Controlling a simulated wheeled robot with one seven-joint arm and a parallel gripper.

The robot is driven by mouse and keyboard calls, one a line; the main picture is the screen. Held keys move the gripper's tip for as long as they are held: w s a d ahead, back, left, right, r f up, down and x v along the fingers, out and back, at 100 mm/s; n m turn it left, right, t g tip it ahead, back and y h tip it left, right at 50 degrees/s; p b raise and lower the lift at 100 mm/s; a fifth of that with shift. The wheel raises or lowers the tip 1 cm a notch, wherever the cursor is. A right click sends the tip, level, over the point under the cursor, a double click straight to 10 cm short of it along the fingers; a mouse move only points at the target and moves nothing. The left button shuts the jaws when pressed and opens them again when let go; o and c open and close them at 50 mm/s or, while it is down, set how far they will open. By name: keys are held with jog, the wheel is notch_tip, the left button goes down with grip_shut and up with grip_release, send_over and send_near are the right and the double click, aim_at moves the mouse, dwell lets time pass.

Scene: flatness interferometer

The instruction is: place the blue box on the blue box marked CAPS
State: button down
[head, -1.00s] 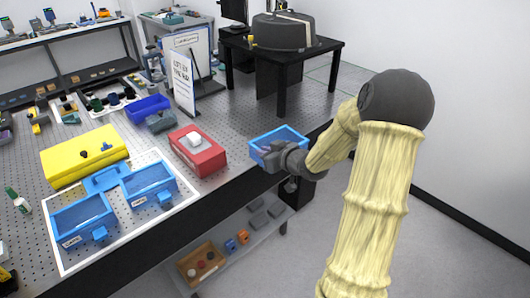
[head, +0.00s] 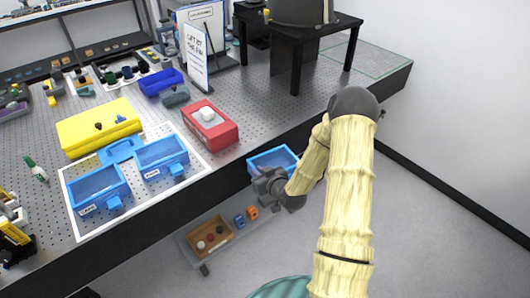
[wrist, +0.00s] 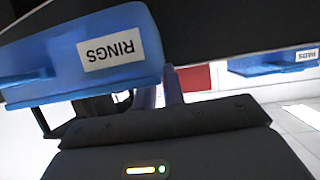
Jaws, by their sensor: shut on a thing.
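My gripper (head: 267,183) is shut on a blue open-topped box (head: 285,157), held in the air just off the front edge of the bench. In the wrist view this box (wrist: 60,40) is close at the upper left with a white RINGS label. On a white-bordered mat at the left stand two blue open boxes with front labels: a left one (head: 128,186) and a right one (head: 187,154). The left label looks like CAPS but is too small to be sure. A box labelled PADS (wrist: 272,66) shows at the wrist view's right.
A red box (head: 225,136) with a white object on top stands on the bench (head: 235,93) between the mat and my gripper. A yellow case (head: 85,133) is behind the mat. A lower shelf (head: 265,217) with a wooden tray is below my gripper.

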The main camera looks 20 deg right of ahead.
jog(key=s+a+f+m+h, duration=0.1)
jog(key=s+a+f, duration=0.1)
jog(key=s+f, duration=0.3)
jog(key=s+a+f+m+h, duration=0.1)
jog(key=s+a+f, duration=0.2)
jog(key=f, duration=0.8)
jog(key=s, duration=0.2)
jog(key=shift+s+f+h, duration=0.3)
jog(key=shift+s+h, duration=0.05)
jog(key=shift+h, duration=0.05)
